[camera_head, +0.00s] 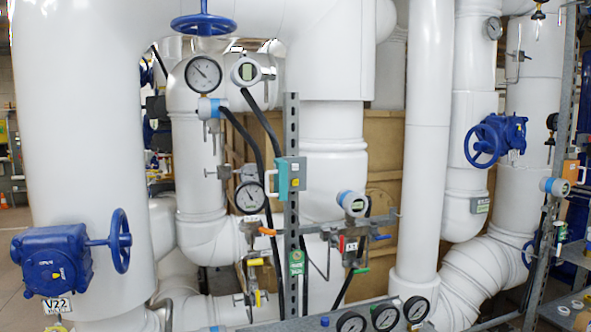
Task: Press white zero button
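I cannot make out a white zero button for certain at this size. A teal and grey box (289,177) is fixed to the upright metal strut in the middle. White and blue transmitters with small displays stand among the pipes: one at the upper middle (246,71), one at lower right of centre (353,203) and one at the right (554,186). Another white and blue unit (208,108) sits below the upper round gauge. Neither of my grippers is in view.
Large white pipes (85,120) fill the left and middle. Blue handwheels stick out at lower left (120,240), top (203,24) and right (486,141). A perforated strut (291,115) and several round gauges (384,316) stand in front. Black cables (247,140) hang mid-view.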

